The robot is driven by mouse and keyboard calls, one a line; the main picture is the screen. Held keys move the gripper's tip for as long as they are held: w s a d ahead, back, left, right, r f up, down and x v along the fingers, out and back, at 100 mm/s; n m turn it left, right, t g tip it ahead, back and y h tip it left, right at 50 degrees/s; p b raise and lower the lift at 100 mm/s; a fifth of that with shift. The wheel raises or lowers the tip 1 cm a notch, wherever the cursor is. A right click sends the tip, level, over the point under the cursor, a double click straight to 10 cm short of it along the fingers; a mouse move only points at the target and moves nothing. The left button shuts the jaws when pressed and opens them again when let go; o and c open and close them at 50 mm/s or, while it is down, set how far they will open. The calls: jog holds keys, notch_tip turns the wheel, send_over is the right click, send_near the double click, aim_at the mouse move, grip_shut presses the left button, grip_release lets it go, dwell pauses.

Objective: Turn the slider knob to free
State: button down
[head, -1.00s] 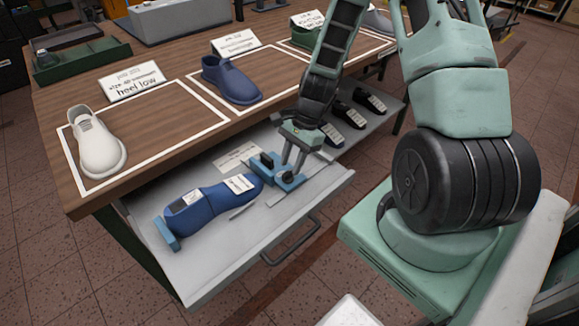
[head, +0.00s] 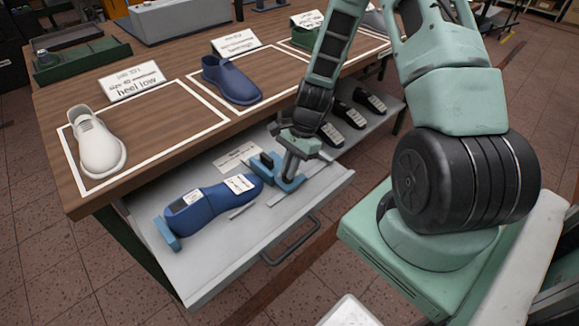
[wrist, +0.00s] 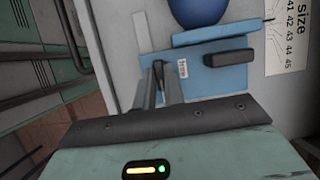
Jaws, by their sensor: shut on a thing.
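A blue slider block (head: 293,185) sits on the light grey drawer; it also shows in the wrist view (wrist: 232,80), with a small white label (wrist: 183,68) whose word is too small to read. My gripper (head: 288,177) points down at the slider, its fingers (wrist: 160,70) close together and shut on the slider knob. The knob is hidden by the fingers, so its setting cannot be seen. A dark raised block (wrist: 229,57) stands on the slider beside the fingers. A blue shoe last (head: 205,204) lies left of the slider, its end (wrist: 198,10) close to the slider's upright edge.
A size card (head: 238,157) lies behind the slider and reads 41 to 45 in the wrist view. The tabletop above holds a white shoe (head: 98,148) and a blue shoe (head: 231,80). The drawer handle (head: 292,243) is in front.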

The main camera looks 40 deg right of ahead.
jog(key=n, duration=0.2)
jog(key=n+g+p, duration=0.1)
jog(key=shift+w+r+n+h+p, duration=0.1)
jog(key=shift+w+n+h+p, duration=0.05)
jog(key=shift+n+h+p, duration=0.2)
jog(key=n+g, duration=0.1)
jog(key=n, duration=0.1)
jog(key=n+g+h, duration=0.1)
jog(key=n, duration=0.2)
jog(key=shift+w+a+n+p, duration=0.1)
jog(key=shift+n+p, duration=0.15)
jog(key=shift+p, duration=0.15)
jog(key=n, duration=0.2)
jog(key=n+g+h, duration=0.1)
jog(key=n, duration=0.1)
jog(key=shift+a+h, duration=0.1)
jog(key=shift+h, duration=0.15)
jog(key=shift+a+n+h, duration=0.1)
jog(key=shift+n+h, duration=0.6)
jog(key=shift+n, duration=1.5)
jog(key=c, duration=1.5)
grip_release()
jog(key=shift+w, duration=0.1)
